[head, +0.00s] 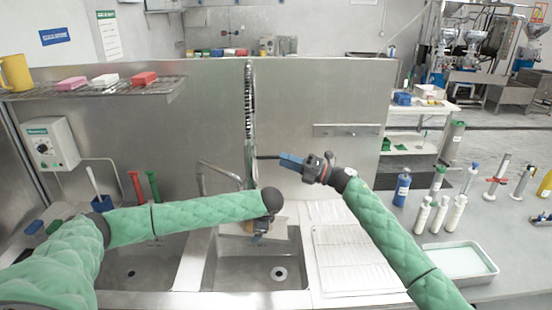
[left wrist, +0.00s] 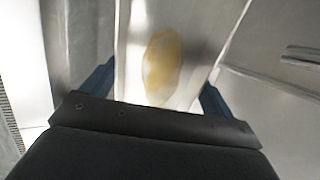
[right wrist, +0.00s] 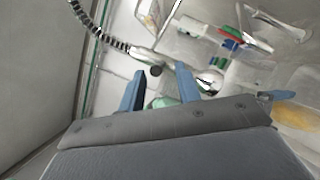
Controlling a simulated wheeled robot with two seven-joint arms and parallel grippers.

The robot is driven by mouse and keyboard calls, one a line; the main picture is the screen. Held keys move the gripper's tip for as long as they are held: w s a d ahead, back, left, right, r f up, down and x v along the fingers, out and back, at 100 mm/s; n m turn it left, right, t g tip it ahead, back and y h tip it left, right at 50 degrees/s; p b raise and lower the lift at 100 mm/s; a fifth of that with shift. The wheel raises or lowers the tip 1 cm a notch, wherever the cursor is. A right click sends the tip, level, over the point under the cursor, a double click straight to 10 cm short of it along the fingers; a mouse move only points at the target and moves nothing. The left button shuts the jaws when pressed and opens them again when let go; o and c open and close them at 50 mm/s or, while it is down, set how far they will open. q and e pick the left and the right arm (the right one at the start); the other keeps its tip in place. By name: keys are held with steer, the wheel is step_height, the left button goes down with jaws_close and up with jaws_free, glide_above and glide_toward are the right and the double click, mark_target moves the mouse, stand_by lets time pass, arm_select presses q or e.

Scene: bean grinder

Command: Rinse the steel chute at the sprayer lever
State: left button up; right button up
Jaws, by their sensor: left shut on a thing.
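The steel chute (head: 236,229) is over the right sink basin, mostly hidden behind my left arm. In the left wrist view the chute (left wrist: 196,62) is pale metal with a yellow-brown stain (left wrist: 162,66) on its surface. My left gripper (head: 258,230) is shut on the chute, with a blue finger at each side of it. My right gripper (head: 285,160) is open beside the hanging sprayer (head: 250,165). Its thin dark lever (head: 267,157) points towards the fingers. In the right wrist view the sprayer head (right wrist: 146,55) is just beyond my fingertips (right wrist: 160,76); contact cannot be told.
The sprayer's coiled hose (head: 249,95) hangs before the steel splashback (head: 310,90). A faucet (head: 201,180) stands behind the sink (head: 225,272). A ribbed drainboard (head: 350,255) lies to the right. Bottles (head: 424,214) and a tray (head: 459,262) stand on the right counter.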

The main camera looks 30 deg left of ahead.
mark_target(276, 158)
steer(key=shift+x, duration=2.1)
jaws_close()
